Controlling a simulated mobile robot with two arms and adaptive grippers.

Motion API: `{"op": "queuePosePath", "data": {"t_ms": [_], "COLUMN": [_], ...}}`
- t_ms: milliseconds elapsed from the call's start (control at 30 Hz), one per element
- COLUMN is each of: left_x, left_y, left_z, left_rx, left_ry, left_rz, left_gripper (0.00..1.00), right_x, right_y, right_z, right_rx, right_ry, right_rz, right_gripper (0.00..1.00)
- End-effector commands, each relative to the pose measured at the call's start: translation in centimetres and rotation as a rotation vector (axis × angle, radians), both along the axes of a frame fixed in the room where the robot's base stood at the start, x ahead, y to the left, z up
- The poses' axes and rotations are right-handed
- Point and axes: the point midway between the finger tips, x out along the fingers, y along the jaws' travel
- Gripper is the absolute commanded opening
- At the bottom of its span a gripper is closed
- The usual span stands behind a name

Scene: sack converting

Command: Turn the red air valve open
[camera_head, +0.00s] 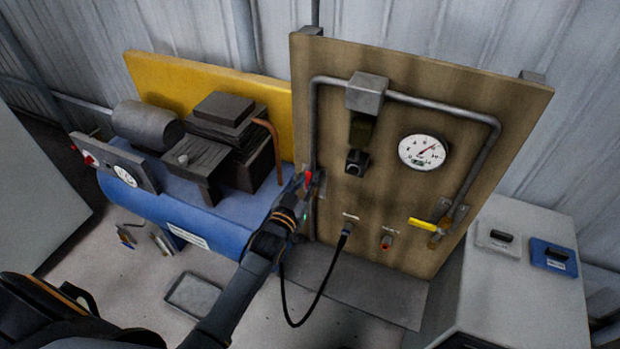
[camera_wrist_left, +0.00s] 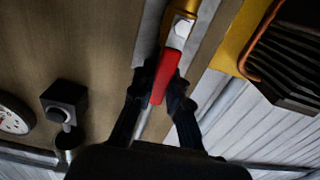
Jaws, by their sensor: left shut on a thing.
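The red air valve handle (camera_head: 309,178) is a small red lever at the left edge of the brown panel, on the grey pipe. In the left wrist view the red handle (camera_wrist_left: 165,77) lies roughly along the line of the pipe, below a brass valve body (camera_wrist_left: 179,25) with a pale nut. My left gripper (camera_head: 303,185) is at the handle, and in the wrist view its dark fingers (camera_wrist_left: 157,92) stand on either side of the handle, shut on it. The fingers and wrist hide part of the handle and pipe. My right gripper is out of view.
The brown panel (camera_head: 450,180) carries a pressure gauge (camera_head: 422,152), a yellow-handled valve (camera_head: 424,224) and a black knob (camera_head: 356,162). A black hose (camera_head: 322,290) hangs below it. A blue compressor (camera_head: 215,220) stands left, a grey cabinet (camera_head: 520,290) right, a tray (camera_head: 193,295) on the floor.

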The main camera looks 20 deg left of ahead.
Motion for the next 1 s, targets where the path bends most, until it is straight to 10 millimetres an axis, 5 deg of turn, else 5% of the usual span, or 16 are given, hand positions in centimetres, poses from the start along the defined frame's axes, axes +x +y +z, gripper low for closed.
{"op": "queuePosePath", "data": {"t_ms": [333, 400, 500, 833, 1000], "left_x": [-0.1, -0.1, 0.0, -0.3, -2.5], "left_y": [0.0, 0.0, 0.0, 0.0, 0.1], "left_z": [-0.2, -0.2, -0.2, -0.1, -0.2], "left_rx": [-0.011, -0.011, -0.009, -0.006, -0.006], "left_ry": [0.005, 0.005, 0.004, 0.002, 0.004], "left_rz": [0.001, 0.001, 0.001, 0.000, 0.000], "left_gripper": [0.00, 0.25, 0.40, 0.40, 0.40], "right_x": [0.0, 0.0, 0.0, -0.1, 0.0], "right_y": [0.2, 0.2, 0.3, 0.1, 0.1], "right_z": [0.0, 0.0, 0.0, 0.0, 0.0], "right_rx": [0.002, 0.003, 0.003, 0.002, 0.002], "right_ry": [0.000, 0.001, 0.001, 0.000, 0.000], "right_rz": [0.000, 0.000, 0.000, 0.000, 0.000], "right_gripper": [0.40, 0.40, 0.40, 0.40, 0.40]}}
